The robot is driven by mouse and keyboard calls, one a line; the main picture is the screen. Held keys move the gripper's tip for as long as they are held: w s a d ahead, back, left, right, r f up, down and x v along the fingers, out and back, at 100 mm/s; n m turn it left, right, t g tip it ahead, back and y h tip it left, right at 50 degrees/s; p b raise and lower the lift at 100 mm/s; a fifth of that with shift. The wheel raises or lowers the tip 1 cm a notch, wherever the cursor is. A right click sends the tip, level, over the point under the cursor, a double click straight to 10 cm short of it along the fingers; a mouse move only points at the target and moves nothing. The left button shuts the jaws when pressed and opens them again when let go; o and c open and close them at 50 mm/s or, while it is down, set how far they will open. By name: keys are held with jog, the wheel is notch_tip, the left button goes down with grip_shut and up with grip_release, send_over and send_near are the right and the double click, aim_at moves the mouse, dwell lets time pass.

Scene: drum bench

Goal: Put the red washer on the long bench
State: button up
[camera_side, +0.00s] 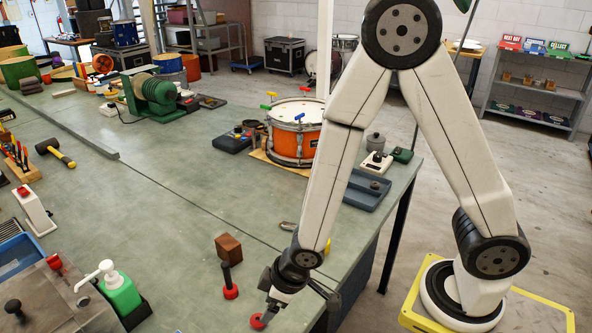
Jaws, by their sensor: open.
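A small red ring-like piece (257,322), which looks like the red washer, is at the bottom of the view, right at my gripper's fingertips. My gripper (270,311) points down over the near right part of the long green bench (170,215). Its jaws are open. The fingers partly cover the red piece, and I cannot tell whether they touch it or whether it rests on the bench top. A dark upright peg with a red round foot (230,292) stands just left of my gripper.
A brown wooden block (229,248) stands behind the peg. A green soap bottle (120,293) and a grey box (60,300) are at the near left. An orange drum (292,145) and a blue-grey tray (365,190) are farther back. The middle of the bench is clear.

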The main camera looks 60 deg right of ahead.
jog(key=shift+s+d+r, duration=0.1)
jog(key=shift+s+r, duration=0.1)
jog(key=shift+r, duration=0.3)
jog(key=shift+d, duration=0.1)
dwell(0.3)
jog(key=s+d+r+m+g+h, duration=0.1)
jog(key=d+r+m+h, duration=0.1)
jog(key=d+r+m, duration=0.3)
jog(key=d+r, duration=0.4)
jog(key=d, duration=0.3)
jog(key=shift+s+d+r+g, duration=0.15)
jog(key=shift+s+d+g, duration=0.15)
jog(key=shift+d, duration=0.1)
